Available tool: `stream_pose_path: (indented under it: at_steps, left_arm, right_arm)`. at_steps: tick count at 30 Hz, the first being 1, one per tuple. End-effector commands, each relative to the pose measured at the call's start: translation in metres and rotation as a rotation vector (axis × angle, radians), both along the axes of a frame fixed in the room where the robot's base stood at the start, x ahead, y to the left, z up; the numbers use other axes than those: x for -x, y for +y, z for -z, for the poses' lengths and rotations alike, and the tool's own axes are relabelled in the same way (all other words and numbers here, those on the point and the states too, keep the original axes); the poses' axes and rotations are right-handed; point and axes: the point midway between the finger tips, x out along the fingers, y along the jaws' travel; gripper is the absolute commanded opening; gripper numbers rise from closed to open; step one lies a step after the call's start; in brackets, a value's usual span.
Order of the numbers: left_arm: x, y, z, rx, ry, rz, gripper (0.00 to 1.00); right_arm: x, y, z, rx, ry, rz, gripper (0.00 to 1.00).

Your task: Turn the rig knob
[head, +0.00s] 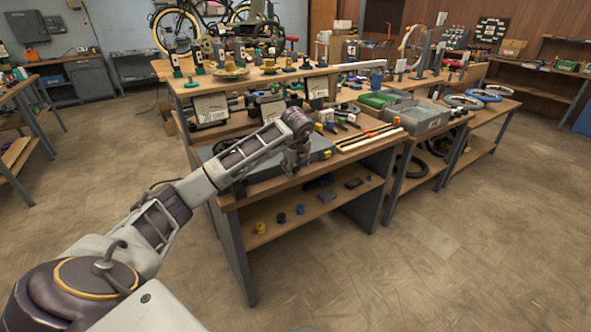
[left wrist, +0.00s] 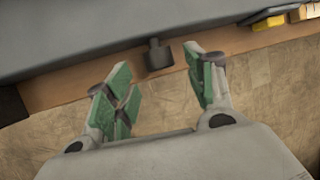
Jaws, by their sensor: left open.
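A small dark grey knob (left wrist: 158,54) sticks out at the front of a large grey slab-like body (left wrist: 110,32) in the left wrist view. My left gripper (left wrist: 156,68) is open, its green-padded fingers on either side of the knob's line. The knob lies at about fingertip level between them, and I see no clear contact. In the head view my left gripper (head: 295,160) hangs at the front edge of the workbench, before the grey slab (head: 322,148). The arm and gripper hide the knob there. My right gripper is not in view.
The workbench (head: 262,189) has a lower shelf (head: 325,199) with small coloured parts. Right of the slab lie long rods (head: 368,138) and a grey bin (head: 420,118). A yellow block (left wrist: 268,23) sits near the slab's right end. The floor in front is clear.

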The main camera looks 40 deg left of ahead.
Motion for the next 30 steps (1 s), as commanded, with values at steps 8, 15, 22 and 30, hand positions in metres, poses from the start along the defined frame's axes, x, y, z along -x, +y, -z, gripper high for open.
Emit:
stream_pose_path:
  at_steps: [8,15,22,30]
  left_arm:
    - [-0.009,0.007,0.022,0.000,-0.001,0.000,0.55]
    - [-0.011,0.008,0.026,-0.001,-0.001,0.000,0.55]
    - [-0.011,0.008,0.026,0.000,-0.001,0.000,0.47]
    - [-0.011,0.008,0.026,0.000,-0.001,0.001,0.12]
  right_arm:
    - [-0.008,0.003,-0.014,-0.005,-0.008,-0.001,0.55]
    - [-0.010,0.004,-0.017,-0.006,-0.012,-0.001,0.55]
    - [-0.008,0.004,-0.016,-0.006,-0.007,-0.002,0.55]
    - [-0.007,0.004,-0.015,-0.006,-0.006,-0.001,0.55]
